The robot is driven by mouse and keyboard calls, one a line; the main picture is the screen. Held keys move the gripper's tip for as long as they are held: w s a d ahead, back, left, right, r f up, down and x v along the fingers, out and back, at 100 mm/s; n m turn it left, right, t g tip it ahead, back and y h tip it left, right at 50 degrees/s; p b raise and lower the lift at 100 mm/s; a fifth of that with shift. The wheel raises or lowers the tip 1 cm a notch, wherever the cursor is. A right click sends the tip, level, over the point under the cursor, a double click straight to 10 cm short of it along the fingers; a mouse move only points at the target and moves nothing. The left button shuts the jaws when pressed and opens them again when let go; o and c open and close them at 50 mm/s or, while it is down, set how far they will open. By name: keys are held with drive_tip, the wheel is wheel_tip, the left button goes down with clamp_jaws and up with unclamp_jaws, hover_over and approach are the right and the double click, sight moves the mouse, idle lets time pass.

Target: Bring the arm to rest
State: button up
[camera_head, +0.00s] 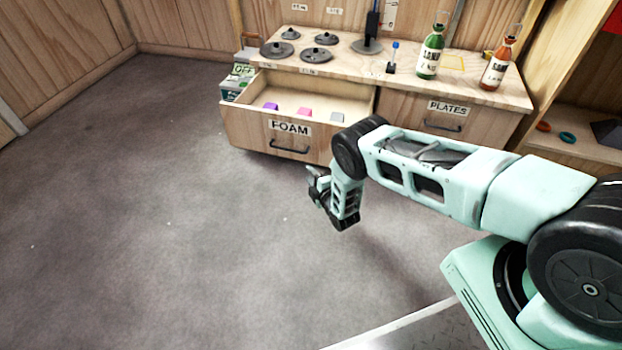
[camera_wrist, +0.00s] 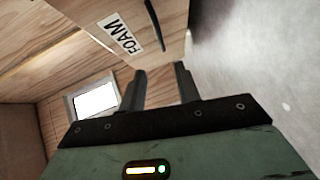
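My arm reaches from the right of the head view, bent down at the elbow. My gripper (camera_head: 318,186) hangs over the grey floor, in front of the drawer unit. In the wrist view its two dark fingers (camera_wrist: 160,82) are apart with nothing between them. The FOAM drawer (camera_head: 250,127) is pulled out, and purple, pink and grey pieces lie in it. Its labelled front also shows in the wrist view (camera_wrist: 85,12), beyond the fingers. Its dark handle (camera_head: 289,148) appears apart from the gripper.
The wooden worktop (camera_head: 480,92) carries dark round plates, a green bottle (camera_head: 431,52) and an orange-red bottle (camera_head: 498,62). The PLATES drawer (camera_head: 466,124) is closed. A shelf (camera_head: 577,140) with small items stands at right. The floor (camera_head: 150,200) at left is clear.

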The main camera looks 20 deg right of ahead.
drive_tip(key=shift+w+r, duration=0.1)
idle(0.3)
